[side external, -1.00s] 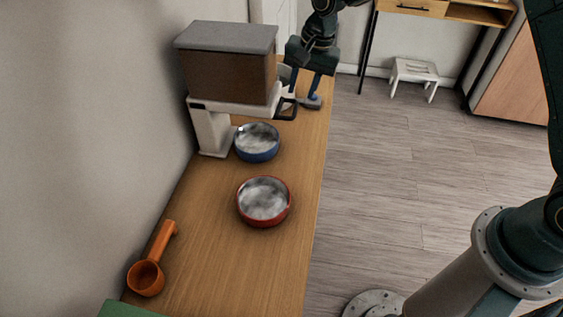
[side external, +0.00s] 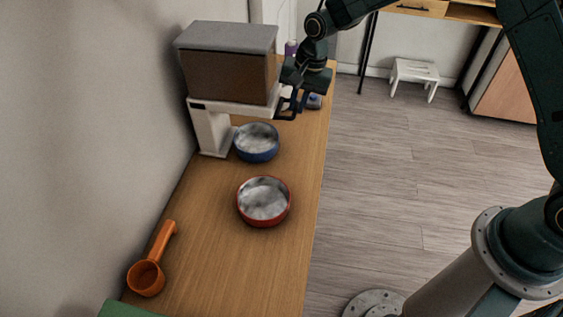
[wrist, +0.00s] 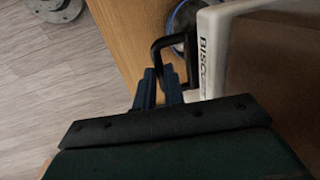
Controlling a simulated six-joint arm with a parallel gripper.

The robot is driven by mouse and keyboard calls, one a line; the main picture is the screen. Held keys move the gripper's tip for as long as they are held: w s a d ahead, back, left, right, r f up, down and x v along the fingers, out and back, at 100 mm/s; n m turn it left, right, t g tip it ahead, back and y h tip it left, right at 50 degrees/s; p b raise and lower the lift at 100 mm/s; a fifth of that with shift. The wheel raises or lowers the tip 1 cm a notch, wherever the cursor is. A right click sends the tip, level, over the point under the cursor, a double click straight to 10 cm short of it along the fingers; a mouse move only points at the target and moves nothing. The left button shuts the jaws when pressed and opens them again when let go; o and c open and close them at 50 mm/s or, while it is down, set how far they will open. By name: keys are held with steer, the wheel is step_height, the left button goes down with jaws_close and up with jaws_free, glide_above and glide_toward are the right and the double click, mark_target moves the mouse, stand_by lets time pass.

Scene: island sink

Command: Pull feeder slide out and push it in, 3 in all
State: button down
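The feeder is a white stand with a brown, grey-topped hopper (side external: 228,72). Its white slide (side external: 238,107) lies under the hopper and bears a black loop handle (side external: 287,108); in the wrist view the lettered slide front (wrist: 207,55) and handle (wrist: 156,55) show at the upper right. My gripper (side external: 294,103) is at the handle, pointing down. In the wrist view its blue fingertips (wrist: 160,70) are close together, with the handle's bar at or between them. I cannot tell whether they press on it. The blue bowl (side external: 257,143) stands below the slide.
A red bowl (side external: 264,202) stands nearer on the wooden counter (side external: 225,250). An orange scoop (side external: 148,275) lies by the wall at front left. The counter's right edge drops to open floor.

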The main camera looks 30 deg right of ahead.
steer(key=shift+d, duration=0.1)
steer(key=shift+s+d, duration=1.1)
steer(key=shift+s, duration=0.1)
steer(key=c, duration=1.5)
jaws_free()
steer(key=shift+r, duration=0.15)
steer(key=r, duration=0.4)
steer(key=s+d+r, duration=0.1)
steer(key=r, duration=0.4)
steer(key=s+d+r, duration=0.1)
steer(key=r, duration=0.3)
steer(key=shift+r, duration=0.15)
